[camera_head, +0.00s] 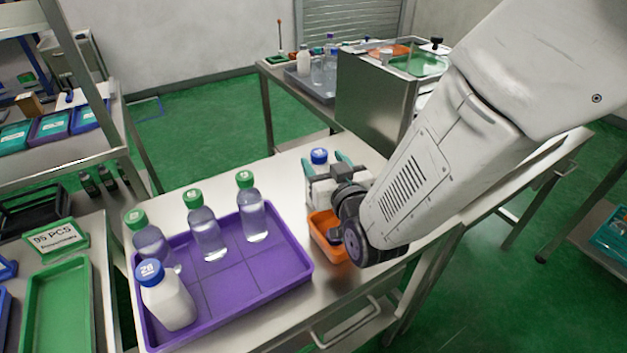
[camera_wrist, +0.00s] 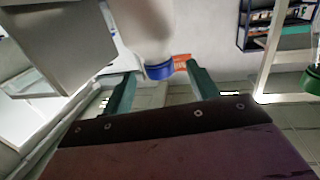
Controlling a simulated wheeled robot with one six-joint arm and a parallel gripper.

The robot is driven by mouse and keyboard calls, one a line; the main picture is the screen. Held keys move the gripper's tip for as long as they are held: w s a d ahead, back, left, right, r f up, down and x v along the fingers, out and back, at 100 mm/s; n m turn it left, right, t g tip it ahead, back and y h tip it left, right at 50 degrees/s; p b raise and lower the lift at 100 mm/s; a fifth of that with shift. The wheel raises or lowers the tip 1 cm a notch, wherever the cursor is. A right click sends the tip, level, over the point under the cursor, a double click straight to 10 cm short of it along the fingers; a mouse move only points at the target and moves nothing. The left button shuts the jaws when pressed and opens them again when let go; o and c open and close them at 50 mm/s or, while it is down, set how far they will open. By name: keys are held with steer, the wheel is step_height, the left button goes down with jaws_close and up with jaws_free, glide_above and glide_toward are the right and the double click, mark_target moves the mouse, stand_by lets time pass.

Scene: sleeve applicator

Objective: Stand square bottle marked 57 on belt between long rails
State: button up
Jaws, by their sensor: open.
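A bottle with a blue cap (camera_head: 319,156) stands on the steel table at my gripper, its body mostly hidden in the head view. The wrist view shows its pale body and blue cap (camera_wrist: 160,71). The number on this cap is too small to read. My gripper (camera_wrist: 162,80) is open, its two teal fingers on either side of the cap in that view; I cannot tell whether they touch the bottle. In the head view my gripper (camera_head: 328,168) is partly hidden by my arm. No belt or long rails can be made out.
A purple tray (camera_head: 283,278) holds clear green-capped bottles (camera_head: 206,230) and a white blue-capped bottle (camera_head: 170,305) marked 26. An orange bin (camera_head: 322,228) lies below my gripper. A steel box-like housing (camera_head: 375,100) stands behind. The table's front edge is clear.

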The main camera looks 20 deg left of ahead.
mark_target(316, 150)
steer(key=x, duration=0.5)
steer(key=shift+w+a, duration=0.1)
steer(key=shift+w, duration=0.1)
jaws_close()
